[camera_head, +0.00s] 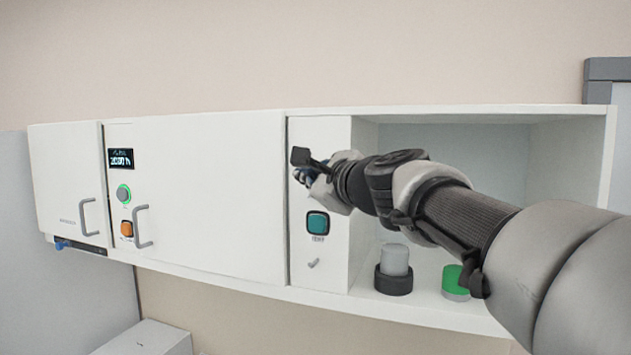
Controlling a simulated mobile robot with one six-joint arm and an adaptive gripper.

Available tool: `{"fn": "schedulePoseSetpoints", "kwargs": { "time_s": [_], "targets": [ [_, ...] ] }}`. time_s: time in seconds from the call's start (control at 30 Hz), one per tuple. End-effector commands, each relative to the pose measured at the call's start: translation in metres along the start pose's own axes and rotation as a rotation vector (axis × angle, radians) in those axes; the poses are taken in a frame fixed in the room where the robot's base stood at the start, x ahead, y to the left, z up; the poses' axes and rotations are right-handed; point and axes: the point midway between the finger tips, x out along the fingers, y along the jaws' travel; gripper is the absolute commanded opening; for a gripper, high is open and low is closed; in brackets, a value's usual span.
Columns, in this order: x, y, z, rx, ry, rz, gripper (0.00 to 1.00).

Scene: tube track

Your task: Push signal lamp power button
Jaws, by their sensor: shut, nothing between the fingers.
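My gripper (302,176) is shut and empty, in front of the narrow white panel (300,265) in the middle of the cabinet. A square teal button (318,223) with a dark frame and a small unreadable label sits on this panel, below and slightly right of the gripper. My gripper looks apart from it; whether it touches the panel cannot be told.
The open compartment (450,150) at right holds a grey cylinder (394,260) on a black base and a green-and-white cylinder (456,281), partly hidden by my arm. Grey handles (143,226) stick out at left.

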Motion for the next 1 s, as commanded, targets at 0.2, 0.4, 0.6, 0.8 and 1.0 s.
{"fn": "schedulePoseSetpoints", "kwargs": {
  "time_s": [0.2,0.4,0.6,0.8,1.0],
  "targets": [
    [0.0021,-0.0014,-0.0016,0.0,0.0,0.0,0.0],
    [0.0038,-0.0027,-0.0028,0.0,0.0,0.0,0.0],
    [0.005,-0.0038,-0.0035,0.0,0.0,-0.001,0.0],
    [0.0033,-0.0025,-0.0023,0.0,0.0,0.0,0.0],
    [-0.0043,0.0027,0.0031,0.0,0.0,-0.001,0.0]
  ]
}}
